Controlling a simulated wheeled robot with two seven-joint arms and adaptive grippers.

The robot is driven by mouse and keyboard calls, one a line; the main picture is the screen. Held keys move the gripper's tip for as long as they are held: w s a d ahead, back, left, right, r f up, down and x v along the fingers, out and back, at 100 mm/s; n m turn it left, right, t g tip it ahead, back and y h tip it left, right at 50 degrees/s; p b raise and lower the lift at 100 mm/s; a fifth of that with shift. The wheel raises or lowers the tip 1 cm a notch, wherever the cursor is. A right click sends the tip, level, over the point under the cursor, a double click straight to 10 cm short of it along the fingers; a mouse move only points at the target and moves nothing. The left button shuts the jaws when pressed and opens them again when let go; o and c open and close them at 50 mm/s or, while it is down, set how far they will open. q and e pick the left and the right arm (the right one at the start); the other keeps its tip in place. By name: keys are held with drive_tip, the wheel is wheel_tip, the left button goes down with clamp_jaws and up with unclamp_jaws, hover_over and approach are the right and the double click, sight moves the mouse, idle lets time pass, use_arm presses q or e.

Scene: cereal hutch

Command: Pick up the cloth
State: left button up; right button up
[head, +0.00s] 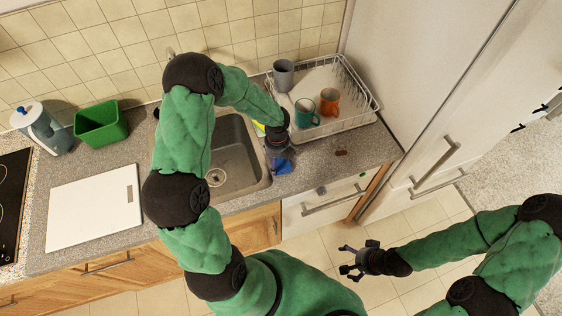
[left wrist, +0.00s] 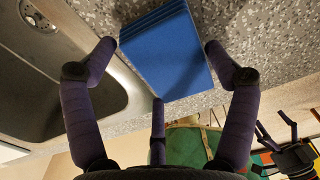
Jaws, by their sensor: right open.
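The blue folded cloth (head: 283,167) lies on the counter by the right edge of the sink. In the left wrist view the cloth (left wrist: 168,55) shows as a stack of blue layers with a flat face. My left gripper (head: 279,160) is over the cloth. Its fingers are spread wide, with one fingertip on either side of the cloth and a third below it in the picture; I cannot tell whether they touch it. My right gripper (head: 348,260) is open and empty, above the floor in front of the cabinets.
The sink (head: 238,165) is just left of the cloth. A white dish rack (head: 362,116) with several mugs stands behind it. A small brown item (head: 341,152) lies to the right. A white board (head: 93,208) and green bin (head: 101,126) are at left.

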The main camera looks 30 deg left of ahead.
sight(278, 160)
use_arm(q)
drive_tip(key=shift+c, duration=0.4)
drive_tip(key=shift+r, duration=0.4)
wheel_tip(278, 160, up, 2)
drive_tip(key=shift+r+p, duration=0.15)
drive_tip(key=shift+p, duration=0.15)
drive_tip(key=s+d+r+p, duration=0.1)
drive_tip(key=s+d+r, duration=0.7)
drive_tip(key=s+r, duration=0.2)
drive_tip(key=shift+s, duration=0.75)
